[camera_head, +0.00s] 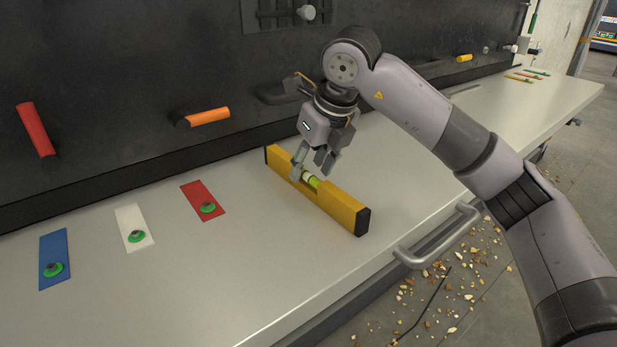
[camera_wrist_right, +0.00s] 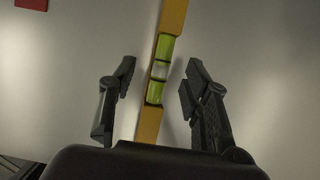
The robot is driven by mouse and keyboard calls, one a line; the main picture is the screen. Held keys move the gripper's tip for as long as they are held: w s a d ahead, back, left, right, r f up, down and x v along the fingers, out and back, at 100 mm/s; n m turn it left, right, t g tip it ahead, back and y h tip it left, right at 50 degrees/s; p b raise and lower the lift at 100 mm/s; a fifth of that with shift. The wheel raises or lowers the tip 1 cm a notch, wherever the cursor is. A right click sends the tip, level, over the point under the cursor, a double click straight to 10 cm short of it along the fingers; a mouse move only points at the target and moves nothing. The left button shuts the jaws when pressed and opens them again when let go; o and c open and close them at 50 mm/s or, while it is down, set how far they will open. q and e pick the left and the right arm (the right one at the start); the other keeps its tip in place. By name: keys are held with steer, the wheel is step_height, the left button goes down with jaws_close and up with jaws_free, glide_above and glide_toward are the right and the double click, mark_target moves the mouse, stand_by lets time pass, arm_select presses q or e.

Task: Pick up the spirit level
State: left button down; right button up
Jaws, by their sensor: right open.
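The spirit level (camera_head: 341,207) is a yellow bar with black ends and a green vial near its middle. It stands on the grey worktop, running from the back wall side toward the front edge. My right gripper (camera_head: 312,170) is open at the level's middle, with its fingers on either side of the bar. In the right wrist view the level (camera_wrist_right: 149,122) runs between the two open fingers (camera_wrist_right: 158,90), with the green vial between the fingertips and a gap on each side. My left gripper is not in view.
Blue (camera_head: 53,250), white (camera_head: 127,220) and red (camera_head: 196,192) plates with green-rimmed knobs lie to the left. A metal handle (camera_head: 440,240) juts from the worktop's front edge. Orange (camera_head: 210,116) and red (camera_head: 36,130) handles stick out of the dark back panel.

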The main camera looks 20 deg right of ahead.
steer(key=shift+x, duration=1.35)
steer(key=shift+d, duration=0.1)
steer(key=shift+c, duration=0.4)
jaws_close()
steer(key=shift+r, duration=0.1)
